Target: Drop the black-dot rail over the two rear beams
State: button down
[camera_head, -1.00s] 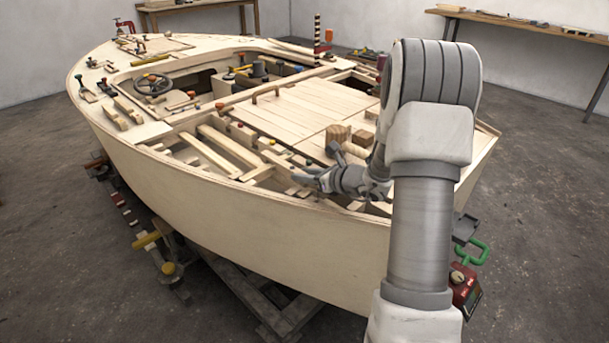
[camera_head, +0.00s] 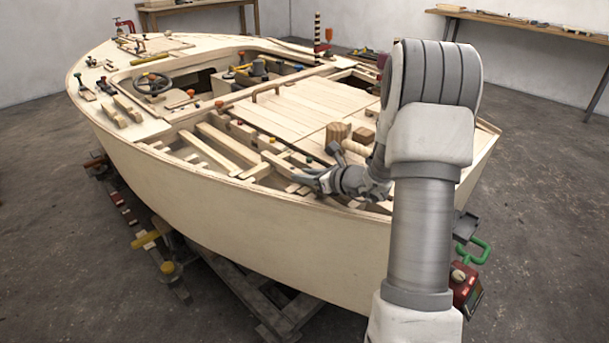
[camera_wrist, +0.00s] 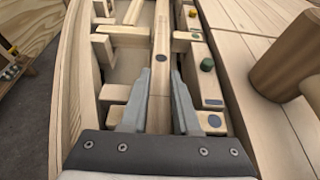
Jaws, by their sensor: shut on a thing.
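My gripper (camera_wrist: 160,78) is closed around a pale wooden rail (camera_wrist: 161,36) with a black dot on its top. The rail runs lengthwise between the fingers and on toward the top of the wrist view. Pale cross pieces (camera_wrist: 126,31) show to its left at about two heights, one (camera_wrist: 115,92) close to the left finger. I cannot tell whether the rail rests on the beams or hangs just above them.
A plank with a green knob (camera_wrist: 207,64) and dark dots lies right of the rail. The hull side (camera_wrist: 78,80) rises on the left.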

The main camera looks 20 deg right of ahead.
jog(key=shift+f, duration=0.3)
jog(key=c, duration=0.6)
grip_release()
jog(key=shift+a+f, duration=0.1)
jog(key=shift+a, duration=0.1)
jog(key=shift+s, duration=0.15)
jog(key=p+v, duration=0.1)
jog(key=v, duration=0.4)
jog(key=p+v, duration=0.1)
jog(key=v, duration=0.5)
jog(key=p+v, duration=0.1)
jog(key=v, duration=0.5)
jog(key=shift+d+p, duration=0.35)
jog(key=shift+d, duration=0.05)
jog(key=shift+a+r, duration=0.1)
jog(key=shift+r, duration=0.15)
